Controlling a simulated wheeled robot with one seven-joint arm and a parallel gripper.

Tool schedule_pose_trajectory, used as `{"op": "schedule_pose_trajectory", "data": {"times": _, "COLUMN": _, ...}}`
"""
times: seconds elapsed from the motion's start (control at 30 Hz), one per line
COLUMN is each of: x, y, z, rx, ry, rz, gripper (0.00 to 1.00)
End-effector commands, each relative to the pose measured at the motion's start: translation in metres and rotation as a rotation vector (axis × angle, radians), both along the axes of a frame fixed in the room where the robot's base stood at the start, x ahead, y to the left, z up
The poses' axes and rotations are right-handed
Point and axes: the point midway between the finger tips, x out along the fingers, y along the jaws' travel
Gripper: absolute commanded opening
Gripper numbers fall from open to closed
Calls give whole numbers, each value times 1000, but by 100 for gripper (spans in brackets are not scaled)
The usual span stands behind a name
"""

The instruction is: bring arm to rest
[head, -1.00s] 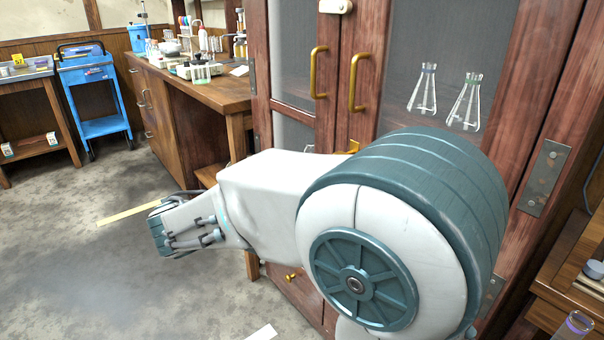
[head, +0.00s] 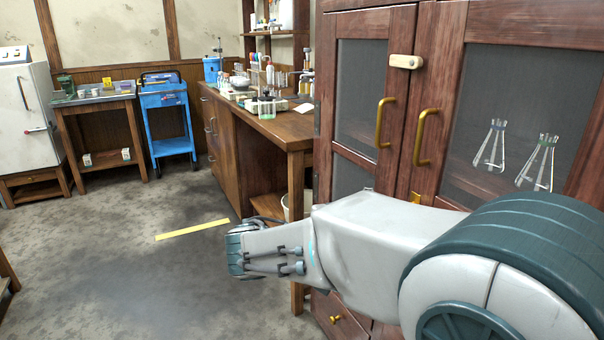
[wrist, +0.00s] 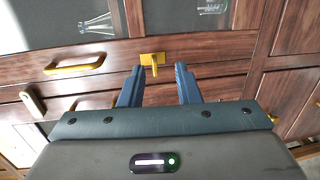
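My arm stretches across the lower right of the head view, in front of the wooden cabinet (head: 426,100). Its far end points left, and I cannot make out the fingers there. In the wrist view my gripper (wrist: 158,75) is open, with two blue fingers apart and nothing between them. Beyond the fingertips, a brass latch (wrist: 152,60) shows on the cabinet front. I cannot tell how far it is from the fingers. The cabinet doors look shut.
Glass flasks (head: 538,160) stand behind the cabinet's right door. A wooden bench (head: 290,132) with glassware is left of the cabinet. A blue cart (head: 170,147), a side table (head: 95,104) and a white fridge (head: 28,115) stand further back. Open floor with a yellow strip (head: 192,229) lies at left.

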Motion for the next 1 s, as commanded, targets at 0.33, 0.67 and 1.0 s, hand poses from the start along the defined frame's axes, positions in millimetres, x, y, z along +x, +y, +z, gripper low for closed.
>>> {"op": "schedule_pose_trajectory", "data": {"times": 0.33, "x": -65, "y": -46, "z": 38, "rx": 417, "ry": 214, "rz": -139, "gripper": 30}}
{"op": "schedule_pose_trajectory", "data": {"times": 0.67, "x": -116, "y": -39, "z": 71, "rx": 859, "ry": 255, "rz": -186, "gripper": 30}}
{"op": "schedule_pose_trajectory", "data": {"times": 1.0, "x": -138, "y": -7, "z": 130, "rx": 1279, "ry": 117, "rz": -164, "gripper": 30}}
